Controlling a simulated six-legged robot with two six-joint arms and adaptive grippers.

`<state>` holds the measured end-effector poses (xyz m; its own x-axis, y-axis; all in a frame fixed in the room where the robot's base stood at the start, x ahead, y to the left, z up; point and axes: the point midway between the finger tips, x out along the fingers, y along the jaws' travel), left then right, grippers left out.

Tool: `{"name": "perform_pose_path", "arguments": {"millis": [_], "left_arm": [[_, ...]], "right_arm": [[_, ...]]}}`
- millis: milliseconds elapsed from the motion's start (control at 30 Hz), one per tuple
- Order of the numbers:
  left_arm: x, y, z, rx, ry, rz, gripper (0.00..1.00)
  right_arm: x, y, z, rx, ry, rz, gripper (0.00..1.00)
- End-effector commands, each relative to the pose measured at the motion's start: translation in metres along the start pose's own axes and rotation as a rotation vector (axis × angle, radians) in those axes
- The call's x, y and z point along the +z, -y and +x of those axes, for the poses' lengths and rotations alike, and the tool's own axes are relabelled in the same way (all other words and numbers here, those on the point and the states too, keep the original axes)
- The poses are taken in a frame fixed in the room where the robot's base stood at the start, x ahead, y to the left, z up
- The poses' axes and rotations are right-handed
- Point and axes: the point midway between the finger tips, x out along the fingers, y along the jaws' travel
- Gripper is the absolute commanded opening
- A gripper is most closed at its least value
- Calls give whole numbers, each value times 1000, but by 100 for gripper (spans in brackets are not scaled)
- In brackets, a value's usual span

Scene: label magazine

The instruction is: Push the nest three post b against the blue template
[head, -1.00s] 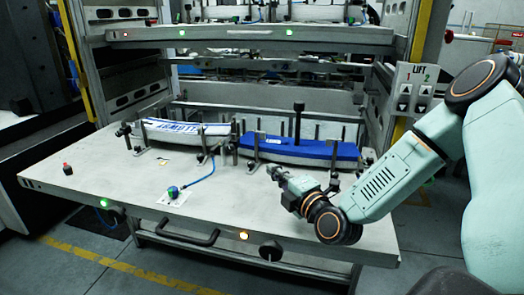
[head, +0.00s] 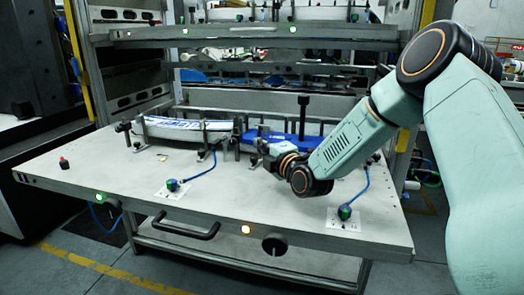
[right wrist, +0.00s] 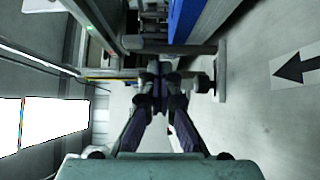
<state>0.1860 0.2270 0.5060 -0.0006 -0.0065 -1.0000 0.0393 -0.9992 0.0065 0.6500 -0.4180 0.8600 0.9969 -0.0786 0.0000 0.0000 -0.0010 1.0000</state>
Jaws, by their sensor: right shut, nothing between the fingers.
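The blue template (head: 262,134) lies on the right half of the table, with its right part hidden behind my right arm. In the right wrist view the template (right wrist: 186,18) is a blue edge at the top. My right gripper (head: 259,156) is shut and empty, low at the template's front edge near its left end. In the right wrist view its closed fingertips (right wrist: 157,72) are close to a metal post and bracket (right wrist: 220,72). I cannot tell whether they touch, or which post is nest three post b. A tall black post (head: 303,112) stands at the template. My left gripper is not in view.
A white part with blue lettering (head: 185,129) sits in holders to the left. The front middle of the table (head: 240,205) is clear.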

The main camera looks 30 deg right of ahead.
Motion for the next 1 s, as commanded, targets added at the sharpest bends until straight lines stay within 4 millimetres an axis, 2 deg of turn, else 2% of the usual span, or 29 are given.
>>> {"name": "perform_pose_path", "arguments": {"millis": [133,467,800,1000], "left_arm": [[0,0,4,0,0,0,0],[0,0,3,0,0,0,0],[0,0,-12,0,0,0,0],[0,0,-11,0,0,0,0]], "right_arm": [[6,0,6,0,1,1,0],[7,-1,6,0,0,0,0],[14,-2,14,-1,0,-2,0],[15,-1,14,0,0,-1,0]]}}
